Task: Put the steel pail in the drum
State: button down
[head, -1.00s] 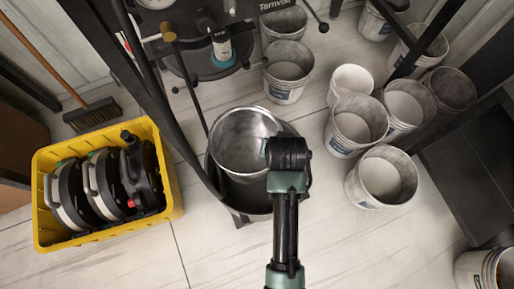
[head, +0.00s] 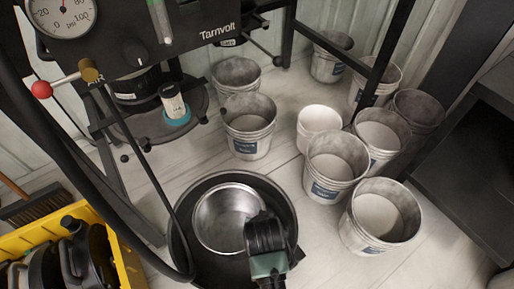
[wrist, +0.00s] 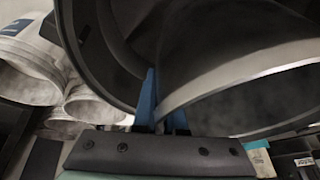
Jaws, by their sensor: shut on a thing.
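The steel pail (head: 222,215) is a shiny metal bucket, open side up. In the head view it shows inside the outline of the dark drum's round mouth (head: 184,250); how deep it sits there I cannot tell. My gripper (head: 250,232) is at the pail's right side, its fingertips hidden in that view. In the wrist view my gripper's blue fingers (wrist: 160,102) are shut on the rim of the pail (wrist: 235,85), which fills the right side. The drum's dark wall (wrist: 95,45) curves behind and left of it.
Several white buckets (head: 337,165) stand to the right and behind the drum. A black machine with a gauge (head: 62,14) and a red-knobbed lever (head: 41,89) stands behind left. A dark hose (head: 85,215) runs close by the drum's left. A yellow crate (head: 125,262) is at lower left.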

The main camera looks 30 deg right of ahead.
notch_tip(320, 180, down, 8)
jog(key=b, duration=0.4)
jog(key=shift+b, duration=0.4)
jog(key=shift+r, duration=0.1)
jog(key=c, duration=1)
grip_release()
jog(key=p+v, duration=0.7)
jog(key=v, duration=0.5)
jog(key=shift+p, duration=0.4)
